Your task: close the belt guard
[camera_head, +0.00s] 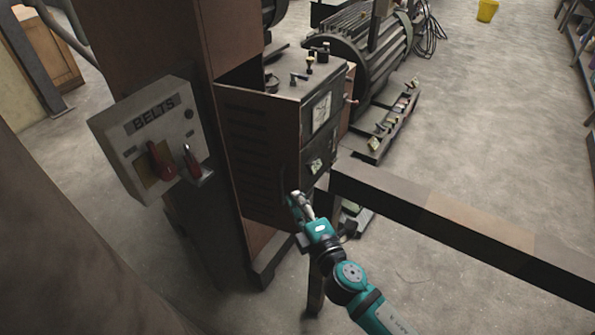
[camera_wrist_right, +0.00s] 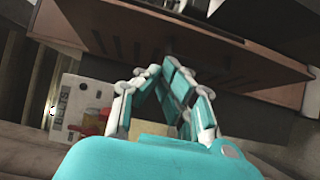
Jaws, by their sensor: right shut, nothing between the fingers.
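The belt guard appears to be the brown slotted panel (camera_head: 257,150) between the brown column and the gauge box. Its top edge shows, with a dark space behind it. My right gripper (camera_head: 297,200) is shut and empty, at the lower right corner of the panel. In the right wrist view, the shut fingertips (camera_wrist_right: 164,68) point at the slotted panel (camera_wrist_right: 185,45), which spans the top of the picture. I cannot tell whether they touch it. My left gripper is not in view.
A grey BELTS switch box (camera_head: 152,138) with red handles is on the brown column (camera_head: 165,40). A dark box with a gauge (camera_head: 321,112) stands beside the panel. A long dark beam (camera_head: 460,225) lies to the right of my arm. Open floor (camera_head: 490,110) lies beyond it.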

